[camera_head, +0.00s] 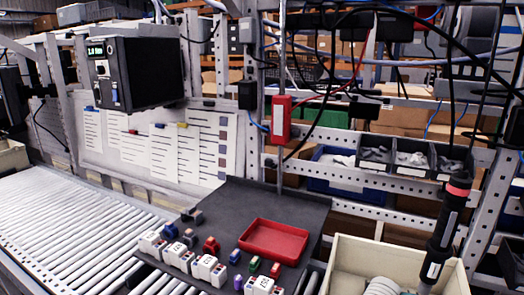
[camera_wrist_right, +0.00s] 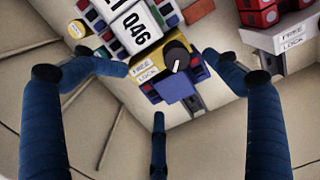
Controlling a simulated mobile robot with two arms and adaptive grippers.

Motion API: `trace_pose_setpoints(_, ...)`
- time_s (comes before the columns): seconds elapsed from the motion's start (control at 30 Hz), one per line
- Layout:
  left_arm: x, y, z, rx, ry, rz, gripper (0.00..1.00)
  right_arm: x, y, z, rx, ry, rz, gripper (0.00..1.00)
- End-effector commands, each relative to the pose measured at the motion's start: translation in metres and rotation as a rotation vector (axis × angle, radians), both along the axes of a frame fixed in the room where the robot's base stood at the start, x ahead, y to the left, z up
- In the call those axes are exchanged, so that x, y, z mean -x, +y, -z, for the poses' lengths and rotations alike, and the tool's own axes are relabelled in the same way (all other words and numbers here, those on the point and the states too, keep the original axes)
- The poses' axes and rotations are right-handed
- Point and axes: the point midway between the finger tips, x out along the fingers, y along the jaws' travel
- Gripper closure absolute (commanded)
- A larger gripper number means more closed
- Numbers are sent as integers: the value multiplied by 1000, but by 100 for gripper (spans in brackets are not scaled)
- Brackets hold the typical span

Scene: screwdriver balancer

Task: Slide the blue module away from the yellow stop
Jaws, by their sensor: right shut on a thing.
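In the right wrist view, a blue block (camera_wrist_right: 180,88) sits below a black knob (camera_wrist_right: 176,58) and a white label reading FREE and LOCK (camera_wrist_right: 147,70). A white piece marked with digits (camera_wrist_right: 138,24) is above, among coloured parts. My right gripper (camera_wrist_right: 165,80) has three dark blue fingers around the blue block, shut on it; the exact contacts are hard to see. The head view shows neither gripper, and I cannot pick out this block there.
A red and white unit (camera_wrist_right: 285,38) with another FREE/LOCK label stands right of my fingers. In the head view, a dark mat (camera_head: 290,205) carries a red tray (camera_head: 273,240) and several small modules. A cream bin (camera_head: 345,255) and a hanging screwdriver (camera_head: 447,220) are at right.

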Motion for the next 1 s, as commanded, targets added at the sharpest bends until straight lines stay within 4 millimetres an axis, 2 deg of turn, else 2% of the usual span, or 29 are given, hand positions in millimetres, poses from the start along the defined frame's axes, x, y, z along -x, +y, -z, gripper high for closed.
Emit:
trace_pose_setpoints(0.03,0,0,-3,0,0,0,63,18,11,8,-13,38,-17,39)
trace_pose_setpoints(0.5,-1,0,-15,0,-2,0,63,35,19,11,-10,42,-21,32)
trace_pose_setpoints(0.57,-1,-1,-16,0,-2,0,63,38,20,11,-10,42,-20,35)
trace_pose_setpoints(0.7,-2,0,-17,1,-4,0,63,40,22,13,-15,37,-16,50)
trace_pose_setpoints(1.0,-1,0,-17,0,-2,0,63,38,17,14,-8,35,-11,50)
